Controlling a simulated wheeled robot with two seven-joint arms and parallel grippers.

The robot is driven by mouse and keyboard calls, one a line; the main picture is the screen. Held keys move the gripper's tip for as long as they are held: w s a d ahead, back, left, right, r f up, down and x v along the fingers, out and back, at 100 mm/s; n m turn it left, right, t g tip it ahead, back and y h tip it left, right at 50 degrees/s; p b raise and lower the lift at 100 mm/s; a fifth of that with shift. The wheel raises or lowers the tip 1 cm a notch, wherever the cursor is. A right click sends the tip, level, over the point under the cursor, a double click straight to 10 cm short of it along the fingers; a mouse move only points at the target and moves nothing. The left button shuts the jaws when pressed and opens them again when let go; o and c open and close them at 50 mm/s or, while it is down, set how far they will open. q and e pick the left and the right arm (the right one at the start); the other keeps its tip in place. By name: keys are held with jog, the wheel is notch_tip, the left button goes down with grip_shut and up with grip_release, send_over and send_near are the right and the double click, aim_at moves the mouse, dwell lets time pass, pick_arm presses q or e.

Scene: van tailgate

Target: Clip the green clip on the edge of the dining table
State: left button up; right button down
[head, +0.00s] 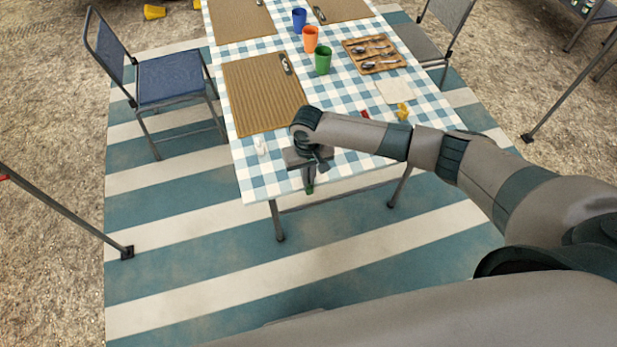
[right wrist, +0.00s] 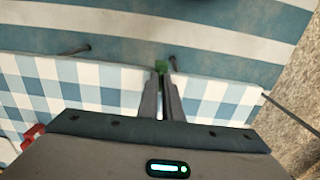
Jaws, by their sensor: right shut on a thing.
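The dining table (head: 262,180) has a blue and white checked cloth. Its near edge also shows in the right wrist view (right wrist: 100,92). My right gripper (head: 309,186) is at the near edge of the table, pointing down. It is shut on the green clip (head: 310,189), which shows as a small green piece at the fingertips in the right wrist view (right wrist: 161,66). The clip is at or just beyond the edge line; I cannot tell whether it touches the table. Most of the clip is hidden by the fingers. My left gripper is not in view.
A white clip (head: 261,146), a red clip (head: 365,114) and a yellow clip (head: 403,111) are on the table. A woven placemat (head: 262,95), cups and a cutlery tray (head: 372,55) stand farther back. A blue chair (head: 172,78) is at the left.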

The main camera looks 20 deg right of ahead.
jog(key=shift+w, duration=0.45)
dwell(0.4)
jog(key=c, duration=1.9)
grip_release()
jog(key=shift+o, duration=0.2)
notch_tip(320, 180, up, 17)
jog(key=b, duration=0.3)
jog(key=shift+r, duration=0.2)
